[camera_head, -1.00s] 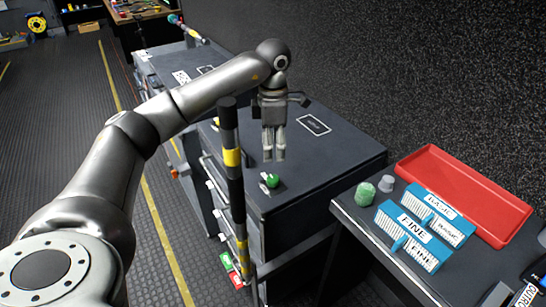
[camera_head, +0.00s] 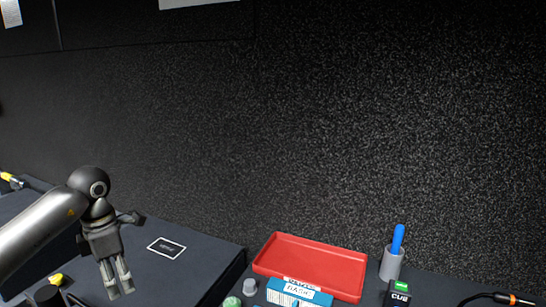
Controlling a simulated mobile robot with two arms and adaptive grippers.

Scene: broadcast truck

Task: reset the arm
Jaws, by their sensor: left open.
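My left arm comes in from the left edge, and my left gripper (camera_head: 118,288) hangs from it with its fingers pointing down. The gripper is above the dark cabinet top (camera_head: 200,258), at the lower left of the view. Its fingers are open and nothing shows between them. Whether the fingertips touch anything below cannot be told. My right gripper is not in view.
A red tray (camera_head: 312,262) lies at the bottom centre, with blue-and-white boxes (camera_head: 297,293) in front. A grey cup (camera_head: 391,264) with a blue-handled tool (camera_head: 398,238) stands to its right. A green lump (camera_head: 232,302) and small grey piece (camera_head: 250,286) are nearby. A dark wall (camera_head: 340,120) rises behind.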

